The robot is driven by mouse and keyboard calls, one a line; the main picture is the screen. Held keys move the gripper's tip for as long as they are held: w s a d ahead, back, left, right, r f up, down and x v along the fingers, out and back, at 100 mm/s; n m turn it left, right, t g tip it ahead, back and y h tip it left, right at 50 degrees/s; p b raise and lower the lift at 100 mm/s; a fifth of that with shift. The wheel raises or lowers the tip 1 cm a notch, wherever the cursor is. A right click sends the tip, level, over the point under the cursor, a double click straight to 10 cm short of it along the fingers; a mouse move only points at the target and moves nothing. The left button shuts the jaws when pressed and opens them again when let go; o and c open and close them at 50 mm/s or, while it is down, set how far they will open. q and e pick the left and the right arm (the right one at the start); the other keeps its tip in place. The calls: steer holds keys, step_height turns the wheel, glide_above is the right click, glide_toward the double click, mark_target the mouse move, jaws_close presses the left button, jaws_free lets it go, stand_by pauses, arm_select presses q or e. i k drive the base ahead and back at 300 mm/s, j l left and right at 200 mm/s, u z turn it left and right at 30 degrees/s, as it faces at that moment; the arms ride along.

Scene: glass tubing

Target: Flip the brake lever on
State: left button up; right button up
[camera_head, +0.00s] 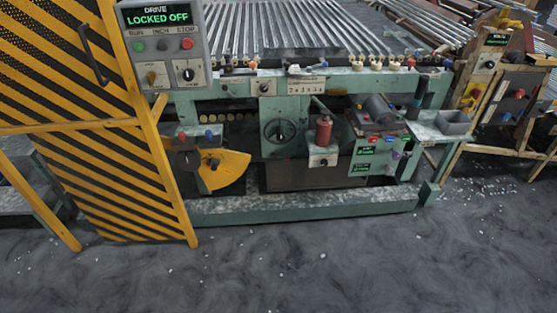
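No part marked as the brake lever is readable in the head view. The green machine (300,205) has several handles. On its lower left is a yellow fan-shaped plate (230,172) with a dark box and small knobs beside it. A round dark handwheel (279,131) sits at the middle of the front. A red cylinder (323,131) stands upright just right of it. A dark upright handle (415,104) rises at the right end. I cannot tell which of these is the brake lever. Neither of my grippers is in view.
A yellow and black striped guard (105,190) stands at the left. The drive panel (164,45) reads "LOCKED OFF". Glass tubes (290,30) lie across the machine top. A grey tray (453,121) sits at the right. The dark floor in front is open, with small white bits.

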mark_target(273, 155)
steer(key=i+j, duration=0.65)
steer(key=i+z, duration=0.05)
